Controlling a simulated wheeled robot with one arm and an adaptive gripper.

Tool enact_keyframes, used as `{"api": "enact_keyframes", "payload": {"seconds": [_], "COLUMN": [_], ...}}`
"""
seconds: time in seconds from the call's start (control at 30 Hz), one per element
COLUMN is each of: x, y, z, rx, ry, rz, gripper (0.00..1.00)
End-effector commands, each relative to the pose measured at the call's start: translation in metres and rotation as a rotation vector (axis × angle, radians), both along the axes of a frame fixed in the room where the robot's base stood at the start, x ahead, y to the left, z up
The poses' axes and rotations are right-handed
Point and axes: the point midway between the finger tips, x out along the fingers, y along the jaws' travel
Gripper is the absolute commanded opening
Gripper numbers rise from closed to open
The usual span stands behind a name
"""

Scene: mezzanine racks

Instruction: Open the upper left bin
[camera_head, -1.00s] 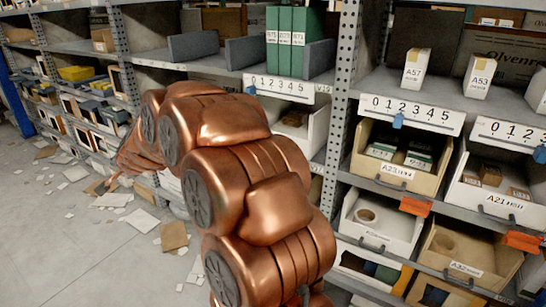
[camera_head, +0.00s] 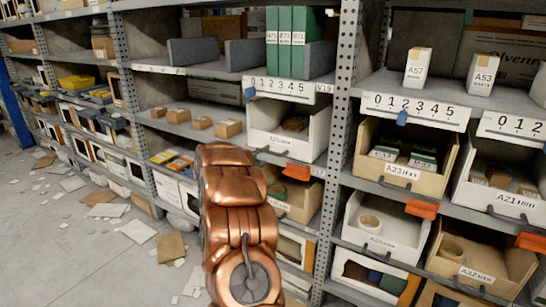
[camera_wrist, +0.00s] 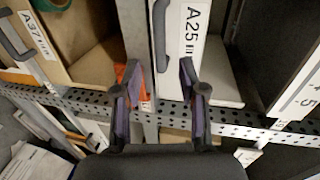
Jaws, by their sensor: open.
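The upper left bin is a white bin (camera_head: 283,145) on the shelf under the 0–5 strip, left of the perforated upright. In the head view it holds small brown items and its front stands about at the shelf edge. In the wrist view its front (camera_wrist: 192,40) shows the label A25 and a dark grey handle (camera_wrist: 160,36). My gripper (camera_wrist: 158,82) is open and empty. Its fingers point at the bin front, with the handle ahead between them and apart from them. In the head view my arm hides the gripper.
A tan bin A37 (camera_wrist: 70,45) with a green roll lies beside it in the wrist view. An orange tag (camera_head: 297,171) hangs under the bin.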

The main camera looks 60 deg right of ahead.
Motion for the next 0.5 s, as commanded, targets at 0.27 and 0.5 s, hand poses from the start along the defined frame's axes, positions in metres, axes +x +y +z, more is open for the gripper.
{"api": "enact_keyframes", "payload": {"seconds": [0.27, 0.5], "x": [-0.001, 0.001], "y": [-0.027, -0.054], "z": [-0.007, -0.011], "rx": [-0.001, -0.001], "ry": [0.003, 0.001], "rz": [-0.005, -0.002], "gripper": [0.41, 0.41]}}
